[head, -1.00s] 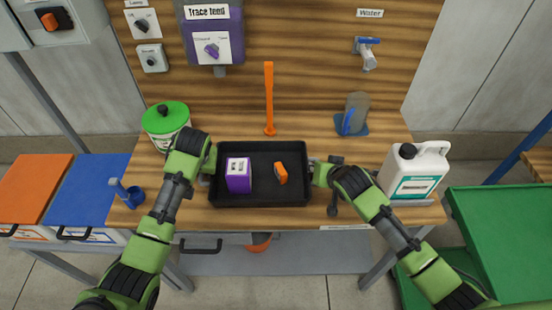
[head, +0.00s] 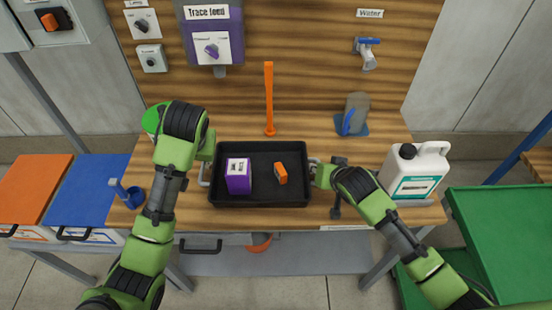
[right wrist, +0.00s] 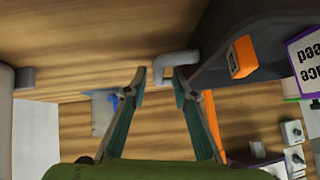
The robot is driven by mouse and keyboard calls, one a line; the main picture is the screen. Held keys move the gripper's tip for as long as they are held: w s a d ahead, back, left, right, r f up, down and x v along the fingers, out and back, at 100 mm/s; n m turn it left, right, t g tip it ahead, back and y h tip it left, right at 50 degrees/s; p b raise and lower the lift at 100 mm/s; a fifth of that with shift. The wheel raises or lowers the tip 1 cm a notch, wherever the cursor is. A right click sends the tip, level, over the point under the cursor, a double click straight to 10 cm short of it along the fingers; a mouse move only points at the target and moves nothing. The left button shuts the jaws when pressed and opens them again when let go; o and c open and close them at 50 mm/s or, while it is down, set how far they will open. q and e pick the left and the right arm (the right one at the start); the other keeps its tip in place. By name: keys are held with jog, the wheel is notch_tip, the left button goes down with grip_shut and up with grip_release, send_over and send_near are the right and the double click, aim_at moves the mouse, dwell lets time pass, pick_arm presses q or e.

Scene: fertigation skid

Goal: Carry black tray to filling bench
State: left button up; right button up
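The black tray (head: 262,202) sits on the wooden bench, with a small looped handle at each short side. A purple box (head: 238,176) and a small orange block (head: 280,173) are inside it. My left gripper (head: 207,160) is just behind and above the left handle (head: 203,175), which shows clear of it; its fingers are mostly hidden. My right gripper (head: 316,172) is at the tray's right handle. In the right wrist view its fingers (right wrist: 161,77) are apart, with the grey handle (right wrist: 176,62) at the gap between their tips.
A white jug (head: 415,172) stands to the right, a grey pitcher (head: 357,108) behind, and a green-lidded tub (head: 151,119) is partly hidden behind my left arm. A blue cup (head: 134,197) is left. An orange upright tool (head: 269,98) stands behind the tray.

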jog(key=v, duration=1)
jog(key=shift+f, duration=0.1)
